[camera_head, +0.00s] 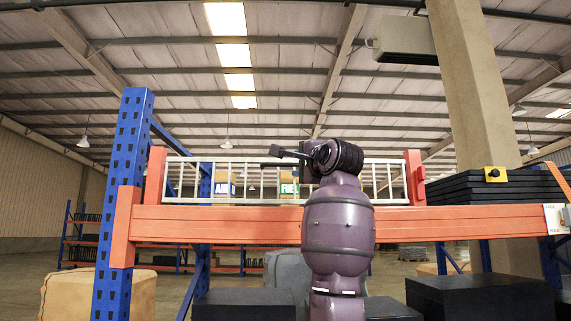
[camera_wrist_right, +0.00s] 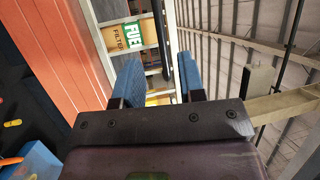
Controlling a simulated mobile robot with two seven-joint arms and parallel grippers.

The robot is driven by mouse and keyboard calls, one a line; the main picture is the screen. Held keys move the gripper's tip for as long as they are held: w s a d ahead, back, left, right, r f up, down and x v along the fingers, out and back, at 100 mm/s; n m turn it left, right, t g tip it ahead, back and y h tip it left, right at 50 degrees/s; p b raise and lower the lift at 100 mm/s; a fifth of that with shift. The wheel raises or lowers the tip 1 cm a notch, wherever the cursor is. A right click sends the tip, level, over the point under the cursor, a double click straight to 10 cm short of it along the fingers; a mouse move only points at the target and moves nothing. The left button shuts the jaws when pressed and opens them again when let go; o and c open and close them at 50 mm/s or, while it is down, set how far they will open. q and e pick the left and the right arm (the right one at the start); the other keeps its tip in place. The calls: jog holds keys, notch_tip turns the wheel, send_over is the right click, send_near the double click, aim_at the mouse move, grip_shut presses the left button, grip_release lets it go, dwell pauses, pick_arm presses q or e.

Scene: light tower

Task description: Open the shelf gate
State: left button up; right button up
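The shelf gate (camera_head: 232,199) is a white barred frame standing upright above the orange beam (camera_head: 220,224), between two orange end posts. It also shows in the right wrist view (camera_wrist_right: 101,42). My right gripper (camera_head: 272,158) is at the gate's top edge, near its middle, and my purple right arm hides part of the gate. In the right wrist view the two blue fingers (camera_wrist_right: 158,80) are apart, with nothing clearly held. A dark bar and part of the white gate show between or beyond them. I cannot tell whether they touch the gate. My left gripper is not in view.
Boxes labelled AIR (camera_head: 224,184) and FUEL (camera_head: 289,187) stand behind the gate. A blue upright (camera_head: 123,200) is at the left. Black stacked slabs (camera_head: 490,188) and a concrete pillar (camera_head: 475,90) are at the right. Black boxes (camera_head: 245,303) stand below the beam.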

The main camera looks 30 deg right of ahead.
aim_at(289, 165)
jog(key=p+x, duration=0.1)
jog(key=x, duration=0.3)
jog(key=p+x, duration=0.2)
jog(key=x, duration=0.2)
jog(key=shift+d+r, duration=0.1)
jog(key=shift+d, duration=0.15)
grip_shut()
